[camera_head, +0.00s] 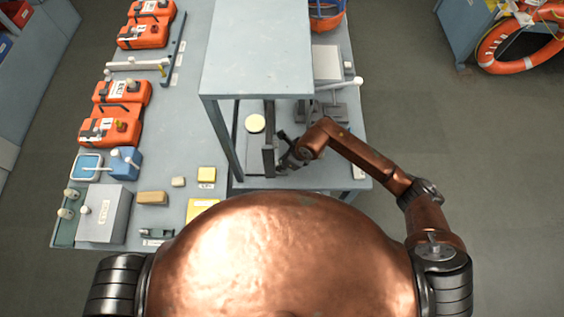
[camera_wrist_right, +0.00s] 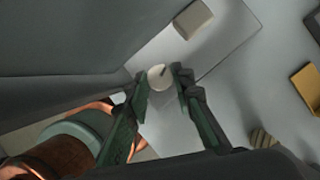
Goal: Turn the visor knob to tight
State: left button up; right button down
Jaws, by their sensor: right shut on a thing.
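In the right wrist view a small round cream knob (camera_wrist_right: 160,77) with a dark line on its face sits between the fingertips of my right gripper (camera_wrist_right: 161,74). I take it for the visor knob. In the head view my right gripper (camera_head: 284,157) is under the front edge of the grey raised shelf, beside a dark upright post (camera_head: 268,162). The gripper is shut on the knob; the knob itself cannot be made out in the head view. No tight marking can be read. My left gripper is not in view.
The grey shelf (camera_head: 258,45) stands over the table, with a cream disc (camera_head: 255,123) beneath it. Open floor (camera_head: 420,110) is to the right.

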jog(key=c, duration=1.7)
grip_release()
jog(key=shift+o, duration=0.2)
jog(key=shift+r, duration=0.1)
jog(key=v, duration=0.8)
jog(key=shift+d, duration=0.1)
